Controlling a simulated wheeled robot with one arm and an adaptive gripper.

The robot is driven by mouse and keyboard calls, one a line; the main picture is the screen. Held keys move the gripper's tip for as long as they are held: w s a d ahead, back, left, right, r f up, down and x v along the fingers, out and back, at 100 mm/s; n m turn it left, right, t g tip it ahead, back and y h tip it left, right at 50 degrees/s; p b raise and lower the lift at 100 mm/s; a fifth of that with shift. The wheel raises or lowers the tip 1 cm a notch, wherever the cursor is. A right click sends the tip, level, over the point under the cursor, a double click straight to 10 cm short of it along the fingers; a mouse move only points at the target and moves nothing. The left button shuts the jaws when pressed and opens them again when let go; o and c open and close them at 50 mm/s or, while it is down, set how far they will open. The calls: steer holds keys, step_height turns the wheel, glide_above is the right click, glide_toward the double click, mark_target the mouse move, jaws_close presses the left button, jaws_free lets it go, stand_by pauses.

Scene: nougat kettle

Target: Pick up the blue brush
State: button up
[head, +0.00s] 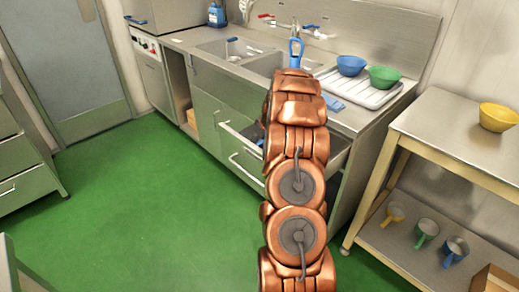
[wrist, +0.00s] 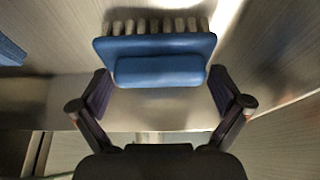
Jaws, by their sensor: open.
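The blue brush (wrist: 155,46) shows in the wrist view, with a blue back and block and a row of pale bristles along its far side. It lies over a metal surface. My gripper (wrist: 161,92) is open, with one dark finger on each side of the brush's near part. I cannot tell whether the fingers touch it. In the head view my copper arm reaches to the counter by the sink and hides the gripper. I cannot make out the brush for certain there.
A flat blue item (head: 333,103) lies on the counter edge right of my arm. A blue bowl (head: 351,66) and green bowl (head: 384,77) stand on the drainboard (head: 366,95). A drawer (head: 240,138) is open below. A side table (head: 460,140) stands right. Green floor is clear left.

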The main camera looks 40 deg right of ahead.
mark_target(259, 142)
steer(key=c, duration=0.9)
steer(key=shift+r, duration=0.1)
step_height(259, 142, up, 10)
steer(key=shift+f+b, duration=0.1)
steer(key=shift+b, duration=0.75)
